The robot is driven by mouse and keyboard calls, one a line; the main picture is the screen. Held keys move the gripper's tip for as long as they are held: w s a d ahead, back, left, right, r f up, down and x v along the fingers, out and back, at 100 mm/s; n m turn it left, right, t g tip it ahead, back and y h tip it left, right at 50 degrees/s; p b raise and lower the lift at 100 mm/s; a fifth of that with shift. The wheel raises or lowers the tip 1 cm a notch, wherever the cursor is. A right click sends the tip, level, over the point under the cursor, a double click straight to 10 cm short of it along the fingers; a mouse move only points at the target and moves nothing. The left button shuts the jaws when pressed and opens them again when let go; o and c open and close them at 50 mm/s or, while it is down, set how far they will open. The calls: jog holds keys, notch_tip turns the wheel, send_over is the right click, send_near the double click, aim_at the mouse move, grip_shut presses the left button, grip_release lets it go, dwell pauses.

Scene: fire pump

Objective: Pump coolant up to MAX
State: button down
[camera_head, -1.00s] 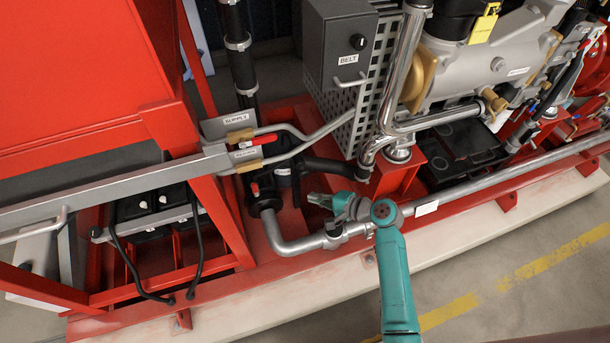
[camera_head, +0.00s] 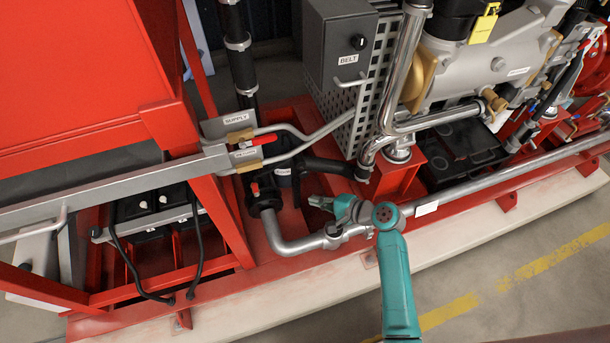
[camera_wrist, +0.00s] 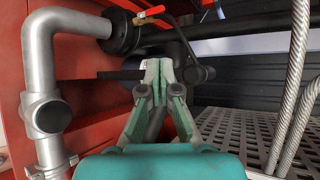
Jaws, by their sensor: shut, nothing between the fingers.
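My gripper (camera_head: 314,202) is shut and empty. It points left over the red base, just above the silver pipe (camera_head: 290,246) and right of the black pipe fitting. A dark upright cylinder with a bluish band (camera_head: 283,177) stands behind and left of the fingertips. In the wrist view my gripper (camera_wrist: 157,66) points at a dark part with a small white label, partly hidden behind the fingers. A thin dark bar (camera_wrist: 120,74) runs left from the fingertips. I cannot tell whether it touches them. No MAX mark or coolant level is readable.
The BELT box (camera_head: 345,45) and perforated guard (camera_head: 372,95) stand to the upper right. The silver pipe (camera_wrist: 42,60) is close on the left in the wrist view.

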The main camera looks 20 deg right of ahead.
aim_at(303, 177)
jog(key=w, duration=0.6)
jog(key=shift+w, duration=0.15)
dwell(1.4)
jog(key=shift+w, duration=0.25)
jog(key=shift+w+r, duration=0.1)
jog(key=shift+w, duration=0.95)
dwell(1.3)
jog(key=shift+s, duration=1.45)
jog(key=shift+s, duration=2.5)
